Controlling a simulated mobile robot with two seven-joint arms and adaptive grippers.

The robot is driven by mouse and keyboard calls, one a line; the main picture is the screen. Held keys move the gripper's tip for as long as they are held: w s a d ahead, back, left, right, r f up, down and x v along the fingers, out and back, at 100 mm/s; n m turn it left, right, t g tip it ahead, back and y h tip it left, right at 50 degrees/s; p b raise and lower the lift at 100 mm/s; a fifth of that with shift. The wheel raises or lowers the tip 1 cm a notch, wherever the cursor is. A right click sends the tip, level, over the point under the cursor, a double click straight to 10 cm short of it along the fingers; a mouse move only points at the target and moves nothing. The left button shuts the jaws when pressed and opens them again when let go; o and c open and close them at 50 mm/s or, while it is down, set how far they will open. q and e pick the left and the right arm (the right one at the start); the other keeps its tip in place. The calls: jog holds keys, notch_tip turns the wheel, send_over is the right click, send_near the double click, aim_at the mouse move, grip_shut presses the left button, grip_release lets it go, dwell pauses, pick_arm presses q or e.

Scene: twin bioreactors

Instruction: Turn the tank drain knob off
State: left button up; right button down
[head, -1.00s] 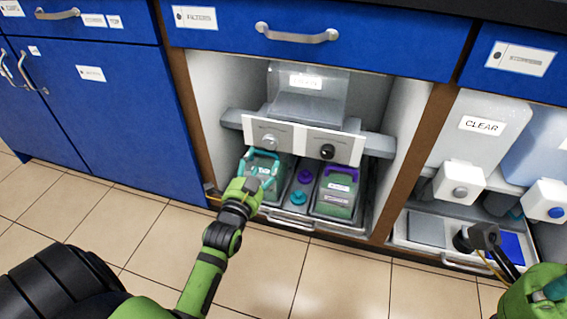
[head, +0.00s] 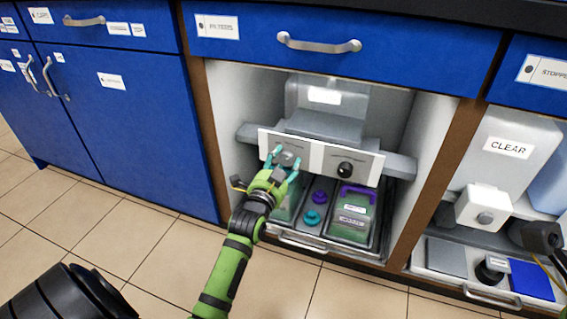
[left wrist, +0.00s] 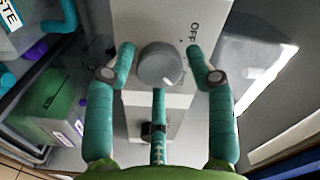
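A pale control panel (head: 320,150) in the open bay carries two round knobs. The grey knob (left wrist: 160,66) is close up in the left wrist view, with the word OFF printed beside it. The black knob (head: 345,170) is on the panel's right half; it also shows in the left wrist view (left wrist: 152,131). I cannot read the knobs' name labels. My left gripper (head: 283,157) has its teal fingers open at the grey knob, partly hiding it in the head view. In the left wrist view, the fingers stand apart on both sides of the knob (left wrist: 160,75), without visible contact.
Below the panel a tray (head: 303,238) holds a green container with a purple handle (head: 352,214), a purple cap (head: 320,196) and a teal cap (head: 312,218). A grey tank (head: 326,100) is above. Brown posts flank the bay. The tile floor in front is clear.

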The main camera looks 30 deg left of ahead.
pick_arm(q)
jog(key=c, duration=0.5)
